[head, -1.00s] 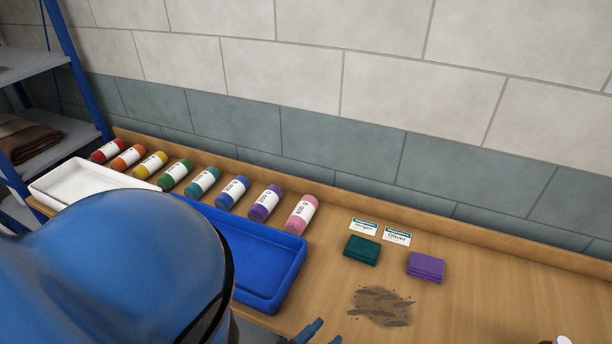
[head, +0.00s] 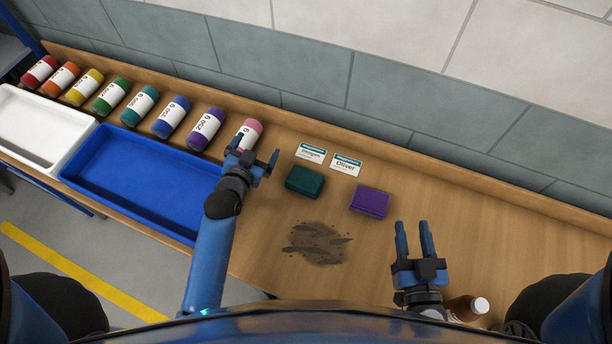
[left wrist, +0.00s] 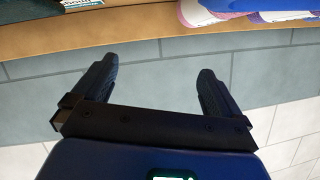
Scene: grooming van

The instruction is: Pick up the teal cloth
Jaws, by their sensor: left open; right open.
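The teal cloth (head: 305,181) lies folded on the wooden counter in the head view, below a name card. A folded purple cloth (head: 370,201) lies to its right. My left gripper (head: 252,157) is open and empty, to the left of the teal cloth and apart from it, by the pink bottle. In the left wrist view its two fingers (left wrist: 153,85) are spread with nothing between them. My right gripper (head: 414,226) is open and empty over the counter, below and right of the purple cloth.
Two name cards (head: 346,165) lie behind the cloths. A dark smudge of dirt (head: 318,243) is on the counter in front. A blue tray (head: 150,180), a white tray (head: 38,128) and a row of coloured bottles (head: 171,117) are at left.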

